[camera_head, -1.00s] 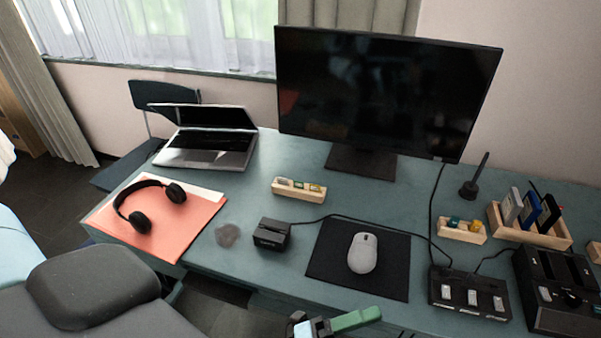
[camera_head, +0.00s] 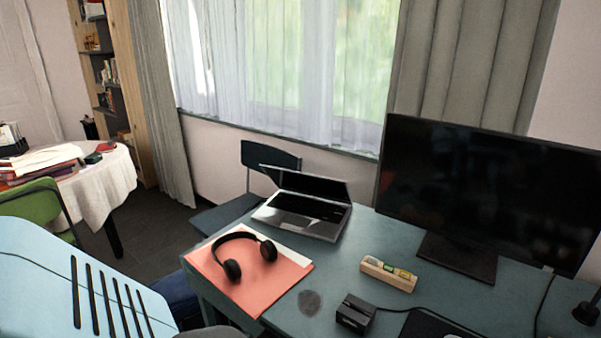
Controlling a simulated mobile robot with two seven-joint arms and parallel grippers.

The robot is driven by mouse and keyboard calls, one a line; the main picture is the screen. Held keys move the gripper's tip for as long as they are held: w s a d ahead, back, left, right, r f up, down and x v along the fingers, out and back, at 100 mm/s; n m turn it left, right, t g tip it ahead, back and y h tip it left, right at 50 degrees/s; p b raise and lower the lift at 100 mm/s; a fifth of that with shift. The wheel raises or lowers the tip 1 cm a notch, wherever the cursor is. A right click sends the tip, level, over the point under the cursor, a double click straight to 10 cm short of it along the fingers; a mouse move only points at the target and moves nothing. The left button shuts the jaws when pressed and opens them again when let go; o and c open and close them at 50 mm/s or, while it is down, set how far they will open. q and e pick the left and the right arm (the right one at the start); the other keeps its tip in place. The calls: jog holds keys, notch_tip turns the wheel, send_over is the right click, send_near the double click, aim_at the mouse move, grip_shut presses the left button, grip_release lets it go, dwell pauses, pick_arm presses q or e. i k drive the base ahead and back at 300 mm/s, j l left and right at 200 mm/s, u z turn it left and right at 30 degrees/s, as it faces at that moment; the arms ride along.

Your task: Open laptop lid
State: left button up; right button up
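The laptop (camera_head: 303,208) stands at the far left corner of the teal desk, in front of the window. Its silver keyboard base lies flat on the desk. Its lid (camera_head: 306,185) with a dark screen is partly raised and tilted over the back of the keyboard. No gripper touches the laptop. Neither my left nor my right gripper shows in the head view at this moment.
Black headphones (camera_head: 237,259) lie on an orange folder (camera_head: 285,283) in front of the laptop. A monitor (camera_head: 483,193) stands to its right, with a small wooden tray (camera_head: 389,274) between. A dark chair (camera_head: 270,157) is behind the laptop. A round table (camera_head: 92,196) stands far left.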

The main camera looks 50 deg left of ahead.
aim_at(328, 189)
jog(key=i, duration=0.45)
jog(key=u, duration=1.8)
